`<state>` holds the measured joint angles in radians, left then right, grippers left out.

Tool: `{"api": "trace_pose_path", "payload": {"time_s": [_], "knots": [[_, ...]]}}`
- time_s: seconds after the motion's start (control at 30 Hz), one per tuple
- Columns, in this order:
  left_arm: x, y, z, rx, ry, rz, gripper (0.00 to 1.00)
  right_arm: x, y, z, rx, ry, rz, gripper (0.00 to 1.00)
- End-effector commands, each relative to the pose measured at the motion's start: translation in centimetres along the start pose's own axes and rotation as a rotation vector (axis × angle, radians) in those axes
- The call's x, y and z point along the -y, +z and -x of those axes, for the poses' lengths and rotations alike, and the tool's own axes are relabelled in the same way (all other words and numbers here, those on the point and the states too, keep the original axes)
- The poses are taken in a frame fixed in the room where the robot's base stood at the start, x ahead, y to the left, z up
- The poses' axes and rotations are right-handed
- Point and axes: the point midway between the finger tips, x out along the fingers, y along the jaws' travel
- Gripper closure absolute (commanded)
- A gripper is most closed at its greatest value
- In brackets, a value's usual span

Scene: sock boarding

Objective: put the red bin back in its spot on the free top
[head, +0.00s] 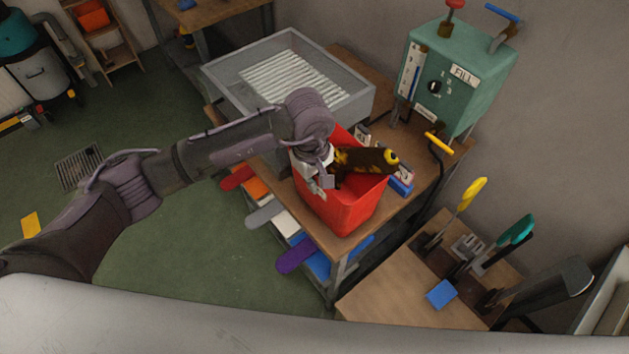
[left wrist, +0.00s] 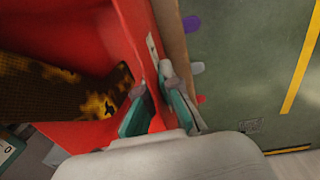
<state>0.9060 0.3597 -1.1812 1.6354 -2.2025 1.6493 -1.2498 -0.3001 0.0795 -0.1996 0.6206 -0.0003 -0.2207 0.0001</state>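The red bin (head: 341,209) stands at the front of the wooden table top (head: 410,183), close to its near edge. A brown and yellow patterned thing, seemingly a sock (head: 362,160), sticks out of the bin; it also shows in the left wrist view (left wrist: 60,92). My left gripper (head: 318,184) is at the bin's left rim. In the left wrist view its fingers (left wrist: 155,92) stand on either side of the red bin wall (left wrist: 142,38) and appear closed on it. My right gripper is out of view.
A grey tray (head: 225,84) with white slats is behind the bin. A green FILL box (head: 455,75) stands at the back right. Coloured paddles (head: 296,256) stick out below the table. A lower bench (head: 385,305) with upright tools is at the right.

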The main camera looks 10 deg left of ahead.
Motion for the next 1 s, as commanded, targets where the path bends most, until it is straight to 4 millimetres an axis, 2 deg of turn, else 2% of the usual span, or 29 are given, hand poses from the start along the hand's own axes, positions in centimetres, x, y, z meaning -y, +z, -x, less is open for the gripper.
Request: {"api": "trace_pose_path", "payload": {"time_s": [0.23,0.4,0.67,0.8,0.83,1.0], "knots": [[0.0,0.0,-0.4,-0.001,0.002,0.000,1.00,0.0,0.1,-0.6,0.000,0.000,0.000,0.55],[0.0,0.0,-0.2,0.000,0.000,0.000,0.69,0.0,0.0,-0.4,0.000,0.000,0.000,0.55],[0.0,0.0,-0.2,0.000,0.000,0.000,0.69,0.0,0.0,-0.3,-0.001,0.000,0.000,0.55],[0.0,0.0,0.4,0.001,0.000,0.000,0.69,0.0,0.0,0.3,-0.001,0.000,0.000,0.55],[-0.1,0.0,0.4,-0.001,0.002,0.000,0.69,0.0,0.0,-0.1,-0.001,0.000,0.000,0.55],[-0.1,-0.1,3.4,-0.004,0.007,-0.002,0.69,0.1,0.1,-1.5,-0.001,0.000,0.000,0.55]]}}
